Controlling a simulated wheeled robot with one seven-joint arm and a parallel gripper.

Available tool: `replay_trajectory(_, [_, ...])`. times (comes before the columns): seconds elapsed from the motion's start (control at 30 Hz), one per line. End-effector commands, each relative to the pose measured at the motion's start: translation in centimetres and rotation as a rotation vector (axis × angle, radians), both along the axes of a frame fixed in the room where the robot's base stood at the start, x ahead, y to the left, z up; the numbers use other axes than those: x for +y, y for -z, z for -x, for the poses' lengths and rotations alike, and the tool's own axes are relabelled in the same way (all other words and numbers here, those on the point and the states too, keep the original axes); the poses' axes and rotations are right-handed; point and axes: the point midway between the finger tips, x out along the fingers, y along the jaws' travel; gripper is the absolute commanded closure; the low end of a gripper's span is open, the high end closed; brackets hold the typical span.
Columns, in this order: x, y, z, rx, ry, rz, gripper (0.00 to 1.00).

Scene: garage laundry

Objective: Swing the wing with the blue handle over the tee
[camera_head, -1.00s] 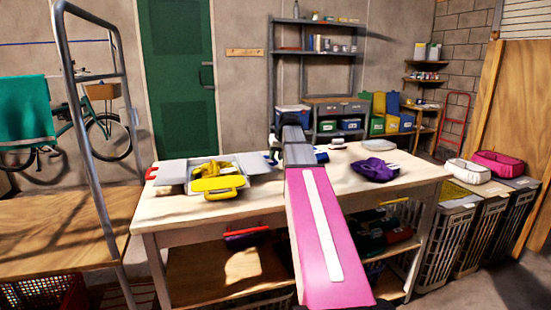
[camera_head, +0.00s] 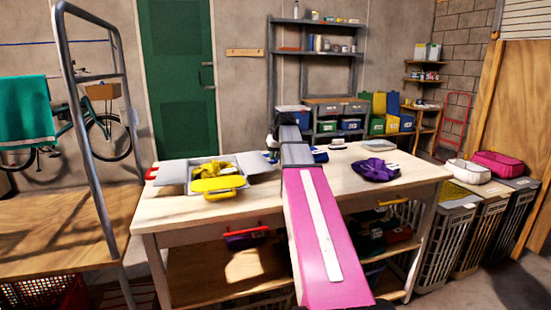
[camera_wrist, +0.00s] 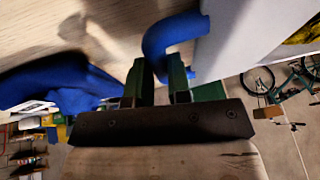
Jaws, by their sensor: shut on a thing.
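The folding board lies on the bench, with grey wings to the left (camera_head: 172,172) and right (camera_head: 256,163) and a yellow handle piece (camera_head: 219,184) in front. The pale wing (camera_wrist: 235,30) extends from the handle. In the head view, my arm hides most of the gripper.
A purple cloth (camera_head: 376,170) and a blue cloth (camera_head: 320,155) lie on the bench (camera_head: 400,190) right of my arm. A red handle (camera_head: 152,173) sits at the board's left. Hampers (camera_head: 445,235) stand to the right. Bare bench top lies in front of the board.

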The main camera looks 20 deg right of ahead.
Motion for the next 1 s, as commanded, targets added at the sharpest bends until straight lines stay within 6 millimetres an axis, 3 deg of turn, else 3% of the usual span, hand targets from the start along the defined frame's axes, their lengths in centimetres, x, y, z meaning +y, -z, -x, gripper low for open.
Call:
replay_trajectory(0.47, [2.4,-5.6,0.0,0.0,-0.002,0.387,1.0])
replay_trajectory(1.0, [8.3,-10.7,0.0,0.001,-0.004,0.901,1.0])
